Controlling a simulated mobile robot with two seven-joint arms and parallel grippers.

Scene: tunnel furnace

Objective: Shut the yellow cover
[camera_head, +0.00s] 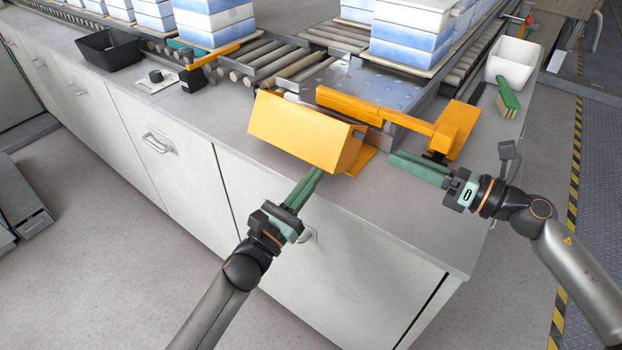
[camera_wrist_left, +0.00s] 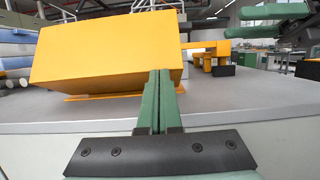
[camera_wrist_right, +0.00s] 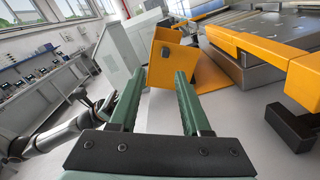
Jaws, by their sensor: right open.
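The yellow cover (camera_head: 300,132) is a boxy folded plate, tilted out over the front of the counter, beside the metal machine block. In the left wrist view the cover (camera_wrist_left: 105,55) fills the upper left, and in the right wrist view its open side (camera_wrist_right: 163,62) shows. My left gripper (camera_head: 320,173) is shut and empty, its fingertips close to the cover's lower right corner; I cannot tell whether they touch. My right gripper (camera_head: 393,158) is open and empty, low over the counter to the right of the cover, pointing toward it.
A yellow bracket arm (camera_head: 395,113) extends right of the cover, above my right gripper. The roller conveyor (camera_head: 270,60) carries stacked blue-white blocks (camera_head: 412,35). The counter's front strip (camera_head: 380,205) is clear.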

